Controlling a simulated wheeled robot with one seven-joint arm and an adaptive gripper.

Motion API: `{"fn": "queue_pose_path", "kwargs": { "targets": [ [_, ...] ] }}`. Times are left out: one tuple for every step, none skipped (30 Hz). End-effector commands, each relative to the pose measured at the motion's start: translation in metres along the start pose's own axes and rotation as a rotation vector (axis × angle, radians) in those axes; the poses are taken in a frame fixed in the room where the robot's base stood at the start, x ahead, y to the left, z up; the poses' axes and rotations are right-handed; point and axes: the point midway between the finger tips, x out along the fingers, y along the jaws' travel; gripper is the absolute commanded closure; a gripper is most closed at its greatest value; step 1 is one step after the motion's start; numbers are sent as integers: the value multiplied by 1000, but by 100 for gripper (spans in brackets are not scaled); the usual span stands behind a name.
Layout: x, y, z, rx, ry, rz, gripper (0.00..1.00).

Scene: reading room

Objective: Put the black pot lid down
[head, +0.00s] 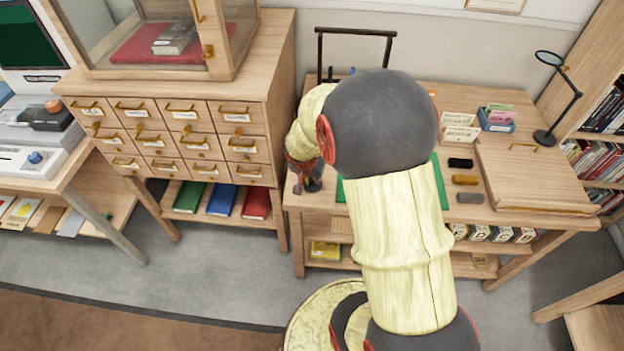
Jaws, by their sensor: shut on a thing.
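My gripper (308,184) is at the left end of the wooden desk (340,220), low over its top, partly hidden by my own wrist. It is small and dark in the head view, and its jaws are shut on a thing. I cannot make out the black pot lid clearly; what the jaws hold is mostly hidden or too small to tell. I cannot tell whether it touches the desk top.
My arm hides the desk's middle and most of a green mat (441,182). Right of it lie small dark and brown blocks (465,180), a card box (497,119), a wooden board (530,170) and a magnifier lamp (560,95). A drawer cabinet (285,90) stands close on the left.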

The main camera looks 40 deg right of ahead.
Motion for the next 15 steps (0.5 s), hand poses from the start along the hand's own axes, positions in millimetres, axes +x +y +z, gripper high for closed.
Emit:
{"fn": "queue_pose_path", "kwargs": {
  "targets": [
    [-1,0,0,0,0,0,100],
    [-1,0,0,0,0,0,100],
    [0,0,0,0,0,0,100],
    [1,0,0,0,0,0,100],
    [2,0,1,0,0,0,100],
    [3,0,1,1,0,0,100],
    [3,0,2,1,0,0,100],
    [2,0,1,1,-1,1,83],
    [2,0,1,1,-1,1,81],
    [2,0,1,1,-1,1,79],
    [2,0,1,1,-1,1,77],
    [2,0,1,1,-1,1,75],
    [2,0,1,1,-1,1,74],
    [2,0,1,1,-1,0,72],
    [2,0,1,1,-1,0,70]
  ]
}}
